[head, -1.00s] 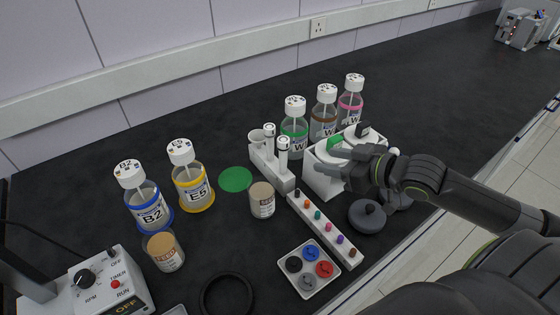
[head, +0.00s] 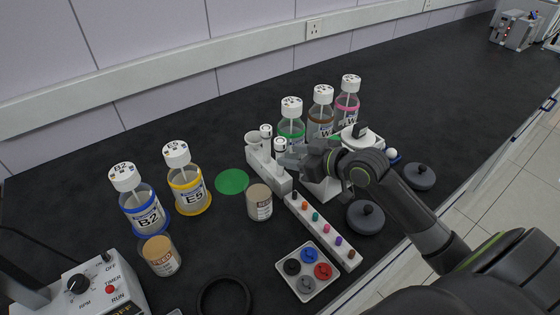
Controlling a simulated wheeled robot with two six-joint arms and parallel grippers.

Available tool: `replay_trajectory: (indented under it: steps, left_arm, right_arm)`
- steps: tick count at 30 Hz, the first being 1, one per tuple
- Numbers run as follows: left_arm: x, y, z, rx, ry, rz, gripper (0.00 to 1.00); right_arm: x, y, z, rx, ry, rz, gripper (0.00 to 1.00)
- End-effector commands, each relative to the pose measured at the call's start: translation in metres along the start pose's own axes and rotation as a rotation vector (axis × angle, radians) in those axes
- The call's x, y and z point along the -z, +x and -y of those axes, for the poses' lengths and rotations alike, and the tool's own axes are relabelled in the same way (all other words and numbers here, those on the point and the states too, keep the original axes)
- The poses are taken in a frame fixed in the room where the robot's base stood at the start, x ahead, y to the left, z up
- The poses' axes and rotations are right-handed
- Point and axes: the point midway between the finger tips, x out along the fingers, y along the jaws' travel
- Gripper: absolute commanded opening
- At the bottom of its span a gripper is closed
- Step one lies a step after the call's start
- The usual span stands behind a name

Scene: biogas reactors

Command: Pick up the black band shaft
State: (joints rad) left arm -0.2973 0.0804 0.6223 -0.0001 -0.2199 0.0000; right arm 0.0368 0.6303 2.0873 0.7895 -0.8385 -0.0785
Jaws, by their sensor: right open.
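A white rack (head: 270,172) stands mid-table with two upright white-topped shafts in it, a left one (head: 266,131) and a right one (head: 280,145). Both show a dark band below the top; I cannot tell which is the black band shaft. My right gripper (head: 286,161) is open, its fingertips beside the right shaft and the rack's right end. I cannot tell if they touch it. The fingers and wrist hide part of the white box (head: 315,185) behind. My left gripper is not in view.
Bottles with green (head: 291,128), brown (head: 320,115) and pink (head: 347,98) bands stand behind the gripper. A strip with coloured knobs (head: 322,230), a dark knobbed lid (head: 365,217) and a beige-topped jar (head: 259,203) are in front.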

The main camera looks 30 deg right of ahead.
Motion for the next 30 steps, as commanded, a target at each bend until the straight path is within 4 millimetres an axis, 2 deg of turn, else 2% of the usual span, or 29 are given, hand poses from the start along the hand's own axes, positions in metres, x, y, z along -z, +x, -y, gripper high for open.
replay_trajectory:
  steps: [12, 22, 30]
  left_arm:
    - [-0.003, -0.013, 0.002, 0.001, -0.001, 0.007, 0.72]
    - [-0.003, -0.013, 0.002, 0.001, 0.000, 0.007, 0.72]
    - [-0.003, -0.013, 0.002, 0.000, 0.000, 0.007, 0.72]
  right_arm:
    - [0.001, 0.045, 0.000, 0.001, 0.005, -0.001, 0.46]
    - [0.000, 0.051, 0.000, 0.000, 0.001, 0.000, 0.46]
    - [-0.001, 0.051, 0.000, 0.000, 0.001, 0.001, 0.10]
